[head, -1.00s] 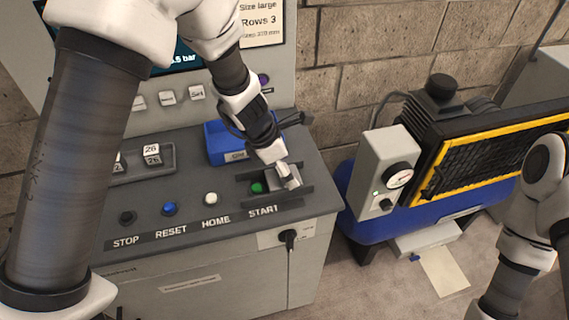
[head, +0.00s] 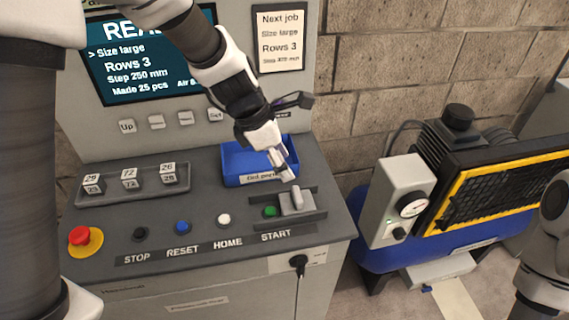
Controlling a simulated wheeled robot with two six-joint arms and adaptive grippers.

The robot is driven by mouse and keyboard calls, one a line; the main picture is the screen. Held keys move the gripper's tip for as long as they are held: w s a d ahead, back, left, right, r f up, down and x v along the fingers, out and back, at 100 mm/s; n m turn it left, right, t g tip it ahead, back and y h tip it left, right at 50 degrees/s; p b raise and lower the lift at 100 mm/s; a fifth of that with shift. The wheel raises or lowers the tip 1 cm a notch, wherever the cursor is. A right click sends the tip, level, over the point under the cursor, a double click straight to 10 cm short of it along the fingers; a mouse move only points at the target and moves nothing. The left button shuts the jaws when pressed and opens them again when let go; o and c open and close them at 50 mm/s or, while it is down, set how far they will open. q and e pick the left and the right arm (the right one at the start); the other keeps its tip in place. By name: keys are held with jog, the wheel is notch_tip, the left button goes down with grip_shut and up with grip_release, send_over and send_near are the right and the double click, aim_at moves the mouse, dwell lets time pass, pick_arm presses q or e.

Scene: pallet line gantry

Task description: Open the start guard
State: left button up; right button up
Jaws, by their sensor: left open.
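The start guard (head: 299,203) is a small grey sliding piece with an upright light tab, in a dark track above the START label. It stands to the right of the green start button (head: 269,211), and the button shows uncovered. My left gripper (head: 286,168) is open and empty. It hangs above and behind the guard, in front of the blue tray, and appears apart from the guard's tab. My right gripper is out of view; only part of that arm shows at the right edge.
The panel has a red stop knob (head: 80,236), a black STOP button (head: 140,233), a blue RESET button (head: 183,227) and a white HOME button (head: 223,220). A blue tray (head: 229,163) and a grey block holder (head: 100,199) sit behind. A blue machine stands right.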

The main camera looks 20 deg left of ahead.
pick_arm(q)
jog(key=r+m+g, duration=0.1)
jog(key=m, duration=0.4)
notch_tip(320, 180, up, 2)
jog(key=m+g+p, duration=0.3)
jog(key=m, duration=0.9)
send_over(297, 193)
jog(key=w+a, duration=0.2)
jog(key=f+p, duration=0.1)
jog(key=f, duration=0.3)
jog(key=s+d+f+g+p, duration=0.1)
jog(key=f, duration=0.4)
jog(key=f+g+y+p, duration=0.1)
jog(key=f, duration=0.3)
jog(key=shift+s+d+f+m, duration=0.25)
jog(key=shift+d+f+m, duration=0.05)
jog(key=shift+d, duration=0.1)
jog(key=shift+f, duration=0.25)
jog(key=shift+s, duration=0.15)
jog(key=shift+r, duration=0.1)
grip_shut()
